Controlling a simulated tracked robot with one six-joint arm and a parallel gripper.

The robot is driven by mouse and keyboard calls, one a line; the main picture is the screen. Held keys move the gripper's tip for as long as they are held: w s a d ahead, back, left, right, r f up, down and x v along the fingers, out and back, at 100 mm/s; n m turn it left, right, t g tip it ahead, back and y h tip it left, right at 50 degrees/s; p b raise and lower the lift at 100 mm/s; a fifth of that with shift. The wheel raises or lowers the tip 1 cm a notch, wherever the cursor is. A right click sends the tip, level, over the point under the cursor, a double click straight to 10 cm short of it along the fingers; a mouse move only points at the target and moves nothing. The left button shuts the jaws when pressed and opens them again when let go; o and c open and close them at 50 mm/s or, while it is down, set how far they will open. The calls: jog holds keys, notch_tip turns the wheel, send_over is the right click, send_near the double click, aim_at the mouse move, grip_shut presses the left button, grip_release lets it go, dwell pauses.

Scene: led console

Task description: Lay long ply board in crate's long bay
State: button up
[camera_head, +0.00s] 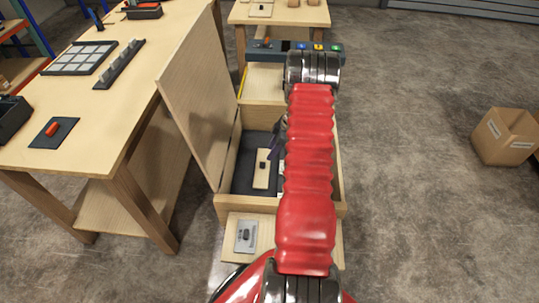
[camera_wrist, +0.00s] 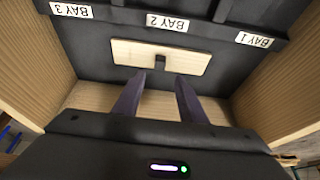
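The ply board (camera_head: 261,172), a pale strip with a dark grip block at its middle, lies flat on the dark floor of the open wooden crate (camera_head: 228,206). In the wrist view the board (camera_wrist: 130,52) lies in the open strip beside the bay labels, with its grip block (camera_wrist: 160,62) facing me. My gripper (camera_wrist: 160,76) is open; its two dark fingers stand apart, on either side of the block's line, and hold nothing. Its fingertips appear close to the board's edge; I cannot tell the exact height gap. In the head view my gripper (camera_head: 277,138) is mostly hidden by my red arm.
The crate's raised lid (camera_head: 199,100) leans beside the workbench (camera_head: 100,110) at left. Labels BAY 3 (camera_wrist: 71,10), BAY 2 (camera_wrist: 166,22) and BAY 1 (camera_wrist: 255,40) mark dark dividers. A grey plate (camera_head: 246,236) lies in front. A cardboard box (camera_head: 505,137) stands at right on open floor.

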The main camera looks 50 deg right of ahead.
jog(key=shift+v, duration=1.55)
jog(key=shift+s, duration=0.1)
